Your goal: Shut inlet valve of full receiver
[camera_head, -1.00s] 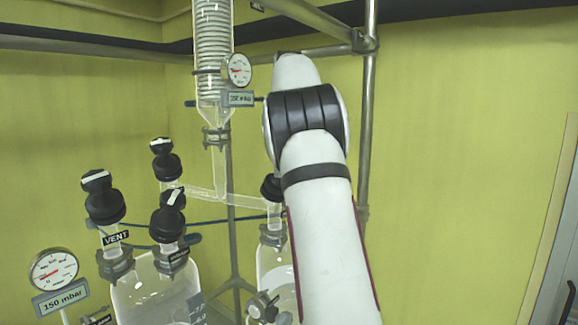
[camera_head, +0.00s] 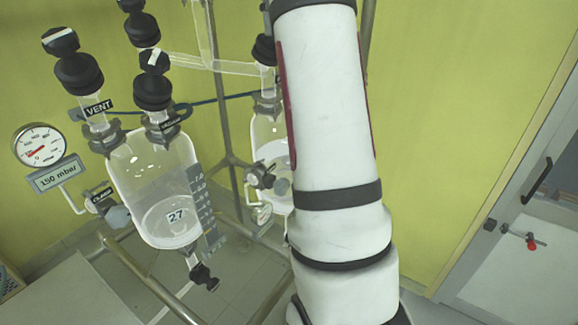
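The left glass receiver (camera_head: 150,180) holds clear liquid in its lower part, with a printed number and a scale strip. The right receiver (camera_head: 268,135) is partly hidden behind my white arm; a pale fill shows in it. Black knobs with white marks top the necks: one above the VENT tag (camera_head: 72,62), one in front (camera_head: 153,82), and one behind (camera_head: 140,28) by the glass branch pipe. Another black knob (camera_head: 264,50) stands above the right receiver, partly covered by my arm. My gripper is out of view.
A round gauge (camera_head: 40,146) with a 150 mbar display (camera_head: 57,175) is at left. Metal frame tubes (camera_head: 150,280) run below the receivers. A drain valve (camera_head: 203,276) hangs under the left receiver. A door (camera_head: 515,235) is at right; open floor lies between.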

